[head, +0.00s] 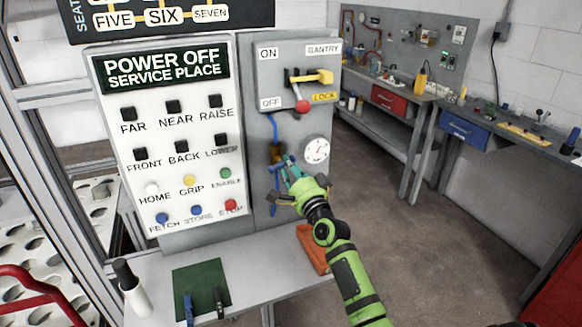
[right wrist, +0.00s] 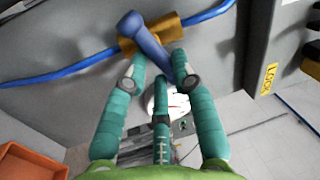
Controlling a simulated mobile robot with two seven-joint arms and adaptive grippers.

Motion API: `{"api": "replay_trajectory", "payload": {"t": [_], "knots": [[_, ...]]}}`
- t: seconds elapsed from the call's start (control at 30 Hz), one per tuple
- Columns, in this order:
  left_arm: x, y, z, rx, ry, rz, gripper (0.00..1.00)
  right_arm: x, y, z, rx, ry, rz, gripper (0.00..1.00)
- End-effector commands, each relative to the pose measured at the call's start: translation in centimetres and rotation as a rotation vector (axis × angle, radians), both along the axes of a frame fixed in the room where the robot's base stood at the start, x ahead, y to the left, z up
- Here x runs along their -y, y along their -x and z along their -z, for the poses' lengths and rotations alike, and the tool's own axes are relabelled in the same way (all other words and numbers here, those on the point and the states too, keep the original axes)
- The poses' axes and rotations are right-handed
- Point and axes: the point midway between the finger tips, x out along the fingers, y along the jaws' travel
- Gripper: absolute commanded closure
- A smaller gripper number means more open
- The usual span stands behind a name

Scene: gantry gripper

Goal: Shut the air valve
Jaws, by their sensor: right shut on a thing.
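The air valve has a brass body (right wrist: 152,36) on a blue hose, with a blue lever (right wrist: 150,40) across it. In the right wrist view the lever lies at an angle to the hose, its free end between my fingers. In the head view the brass body (head: 277,152) sits low on the grey panel, partly hidden by my gripper. My right gripper (head: 288,165) is at the valve; its teal fingers (right wrist: 160,72) are shut on the lever. My left gripper is not in view.
A round gauge (head: 317,149) is right of the valve. Above are a yellow lock handle (head: 313,77) and a red knob (head: 302,106). A button panel (head: 165,130) reads "POWER OFF SERVICE PLACE". An orange tray (head: 312,250) lies on the shelf below. Floor to the right is clear.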

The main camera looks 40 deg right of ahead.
Motion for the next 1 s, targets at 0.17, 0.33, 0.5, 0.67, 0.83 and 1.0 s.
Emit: {"api": "replay_trajectory", "payload": {"t": [0.17, 0.33, 0.5, 0.67, 0.83, 1.0], "knots": [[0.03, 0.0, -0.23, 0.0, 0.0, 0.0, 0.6, -0.46, -0.1, 0.8, 0.004, -0.087, -0.009, 1.0], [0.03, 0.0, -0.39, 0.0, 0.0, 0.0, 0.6, -0.48, -0.1, 0.87, 0.02, -0.149, -0.008, 1.0], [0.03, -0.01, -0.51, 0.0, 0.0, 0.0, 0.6, -0.54, -0.12, 0.93, 0.031, -0.196, -0.008, 1.0], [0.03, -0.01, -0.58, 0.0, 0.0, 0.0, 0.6, -0.56, -0.12, 0.97, 0.039, -0.227, -0.008, 1.0], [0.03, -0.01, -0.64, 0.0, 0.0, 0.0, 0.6, -0.56, -0.12, 0.98, 0.044, -0.249, -0.007, 1.0], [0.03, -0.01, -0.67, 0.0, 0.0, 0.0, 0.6, -0.56, -0.12, 0.99, 0.048, -0.261, -0.008, 1.0]]}}
